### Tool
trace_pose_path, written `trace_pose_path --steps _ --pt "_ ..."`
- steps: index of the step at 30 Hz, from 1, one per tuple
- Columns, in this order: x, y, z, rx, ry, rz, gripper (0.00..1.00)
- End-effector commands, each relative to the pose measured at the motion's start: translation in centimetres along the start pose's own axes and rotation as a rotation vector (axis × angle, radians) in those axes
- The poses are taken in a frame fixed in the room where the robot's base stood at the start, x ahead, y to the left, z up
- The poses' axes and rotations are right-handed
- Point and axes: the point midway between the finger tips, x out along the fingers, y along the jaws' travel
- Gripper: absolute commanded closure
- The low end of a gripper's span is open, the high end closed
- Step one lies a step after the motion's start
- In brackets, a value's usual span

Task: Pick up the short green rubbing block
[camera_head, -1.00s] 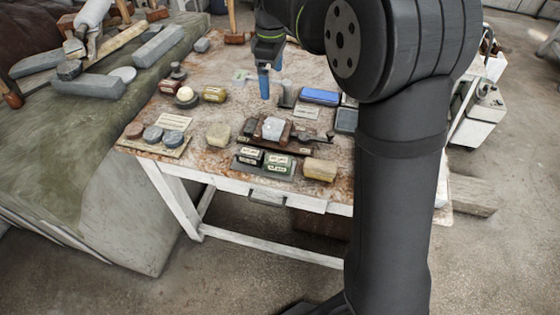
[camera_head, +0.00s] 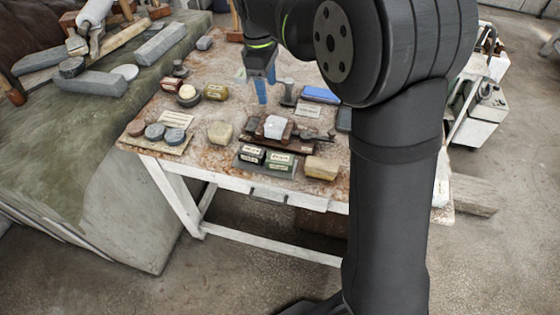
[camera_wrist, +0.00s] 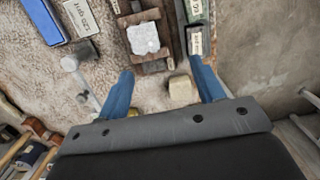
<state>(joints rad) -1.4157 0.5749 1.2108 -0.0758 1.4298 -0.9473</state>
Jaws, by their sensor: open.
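A green block (camera_head: 280,163) with a pale label sits in a dark tray (camera_head: 262,172) near the table's front edge, beside a darker labelled block (camera_head: 252,154). In the wrist view the green block (camera_wrist: 196,11) is at the top right, partly cut off by the frame. My gripper (camera_head: 266,88) is above the back-middle of the table, left of and behind the tray. It is open and empty, its two blue fingers apart. In the wrist view the gripper (camera_wrist: 161,69) has a beige block (camera_wrist: 183,91) showing between its fingers, well below them.
A wooden holder with a white lump (camera_head: 275,126) stands just behind the tray. A beige block (camera_head: 321,168) is at its right. A blue block (camera_head: 320,94) and a grey post (camera_head: 288,92) stand near my gripper. Round pucks (camera_head: 155,132) lie on a board at left.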

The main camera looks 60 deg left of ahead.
Motion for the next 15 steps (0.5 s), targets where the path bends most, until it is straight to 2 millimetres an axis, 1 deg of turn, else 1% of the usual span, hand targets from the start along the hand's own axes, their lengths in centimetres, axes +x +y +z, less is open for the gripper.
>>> trace_pose_path --steps 1,3,6,10,13,15 --pt "0.5 -1.9 -0.7 -0.020 -0.051 -0.003 0.38" --pt "1.1 -4.2 -1.2 -0.034 -0.125 -0.001 0.38" --pt "1.7 -6.7 -1.4 -0.048 -0.215 0.012 0.38" --pt "2.2 -8.4 -1.4 -0.054 -0.280 0.028 0.38" --pt "3.1 -8.6 -1.1 -0.055 -0.294 0.031 0.38" --pt "4.2 -8.5 -0.7 -0.054 -0.294 0.029 0.38"
